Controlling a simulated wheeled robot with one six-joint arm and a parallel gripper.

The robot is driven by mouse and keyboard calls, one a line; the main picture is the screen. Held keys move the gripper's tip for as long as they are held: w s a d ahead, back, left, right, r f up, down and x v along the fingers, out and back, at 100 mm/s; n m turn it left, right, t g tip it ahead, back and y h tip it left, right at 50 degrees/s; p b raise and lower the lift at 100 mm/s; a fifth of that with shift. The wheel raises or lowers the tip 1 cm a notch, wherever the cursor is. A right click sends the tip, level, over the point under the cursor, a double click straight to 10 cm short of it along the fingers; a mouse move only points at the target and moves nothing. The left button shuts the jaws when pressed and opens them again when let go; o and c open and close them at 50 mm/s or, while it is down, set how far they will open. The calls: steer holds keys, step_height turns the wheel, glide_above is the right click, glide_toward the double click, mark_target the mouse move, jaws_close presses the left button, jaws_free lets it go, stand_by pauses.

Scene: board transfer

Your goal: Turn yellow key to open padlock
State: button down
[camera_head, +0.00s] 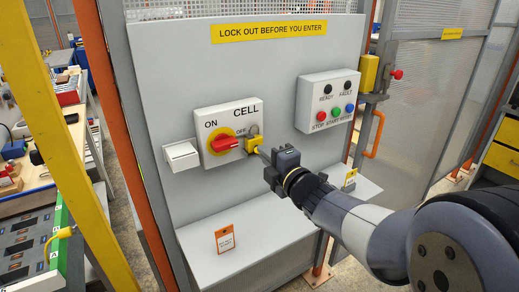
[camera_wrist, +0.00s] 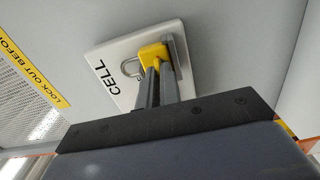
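The yellow padlock (camera_head: 250,145) hangs by its grey shackle beside the red switch handle (camera_head: 224,143) on the white CELL switch box (camera_head: 205,118). In the wrist view the padlock (camera_wrist: 154,53) is at the fingertips, and its shackle looks closed. My gripper (camera_head: 262,152) reaches it from the right. Its two fingers (camera_wrist: 158,72) are close together, with a little yellow between their tips. This seems to be the yellow key, mostly hidden by the fingers and hard to tell apart from the padlock. The red handle lies nearly level.
A box with buttons and lamps (camera_head: 328,100) is right of the switch box on the grey panel. A small white box (camera_head: 181,155) is at its left. A grey shelf (camera_head: 270,222) with an orange tag (camera_head: 225,239) juts out below. The shelf's middle is clear.

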stand_by(0.3)
steer(key=shift+m+p, duration=0.8)
steer(key=shift+m, duration=1.1)
steer(key=shift+m+p, duration=0.75)
steer(key=shift+m, duration=1.15)
steer(key=shift+m+p, duration=0.8)
steer(key=shift+m, duration=1.1)
